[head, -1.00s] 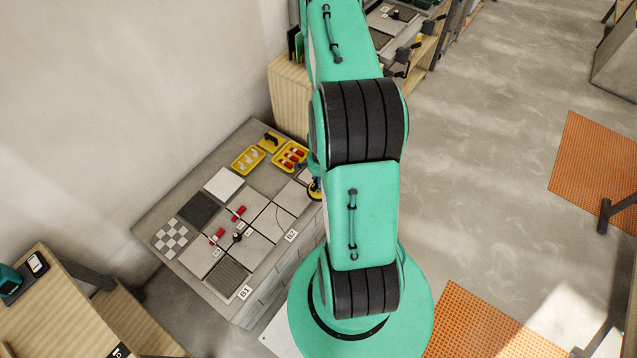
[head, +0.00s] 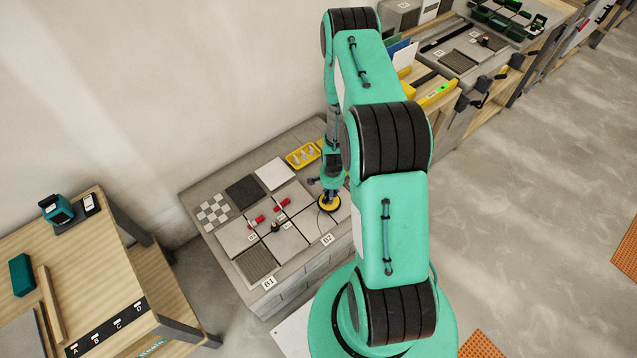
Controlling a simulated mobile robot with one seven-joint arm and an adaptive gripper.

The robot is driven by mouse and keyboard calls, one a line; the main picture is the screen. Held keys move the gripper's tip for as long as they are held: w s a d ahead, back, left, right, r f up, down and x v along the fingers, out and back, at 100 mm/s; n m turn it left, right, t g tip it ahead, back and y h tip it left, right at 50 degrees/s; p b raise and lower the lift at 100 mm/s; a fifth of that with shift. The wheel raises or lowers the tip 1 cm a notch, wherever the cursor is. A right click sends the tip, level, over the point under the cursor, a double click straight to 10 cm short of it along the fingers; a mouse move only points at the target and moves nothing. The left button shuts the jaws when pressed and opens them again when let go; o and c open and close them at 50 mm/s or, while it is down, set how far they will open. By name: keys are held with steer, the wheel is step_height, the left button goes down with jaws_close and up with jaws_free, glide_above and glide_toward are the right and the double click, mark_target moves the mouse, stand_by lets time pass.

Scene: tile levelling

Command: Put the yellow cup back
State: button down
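The yellow cup (head: 329,205) is a round yellow suction pad with a dark top, at the right part of the tiled bench in the head view. My gripper (head: 329,191) points down directly over it, with its end at the cup's dark top. The fingers are small and dark here, but the cup has moved together with the gripper, so it looks held. I cannot tell whether the cup touches the tile below or hangs just above it. The cup's holder cannot be made out; my arm hides the bench's back right part.
The bench carries grey tiles (head: 289,238), red clips (head: 256,222), a dark tile (head: 244,191), a white tile (head: 274,174) and a checkered piece (head: 213,213). A yellow tray (head: 301,156) stands at its back. A wooden table (head: 85,238) is at left.

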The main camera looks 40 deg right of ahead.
steer(key=shift+w+a+f+n, duration=0.3)
steer(key=shift+w+a+f, duration=0.15)
steer(key=shift+w+a, duration=0.25)
steer(key=w+d+b, duration=0.1)
steer(key=w+d, duration=0.2)
steer(key=w, duration=0.4)
steer(key=w+d+f+b, duration=0.1)
steer(key=w+d, duration=0.3)
steer(key=w, duration=0.3)
steer(key=shift+d+f, duration=0.25)
steer(key=shift+w, duration=0.1)
steer(key=shift+f+b, duration=0.4)
steer(key=shift+f, duration=1.35)
steer(key=shift+f, duration=0.2)
steer(key=c, duration=1.4)
jaws_free()
steer(key=shift+c, duration=0.2)
steer(key=shift+r, duration=0.25)
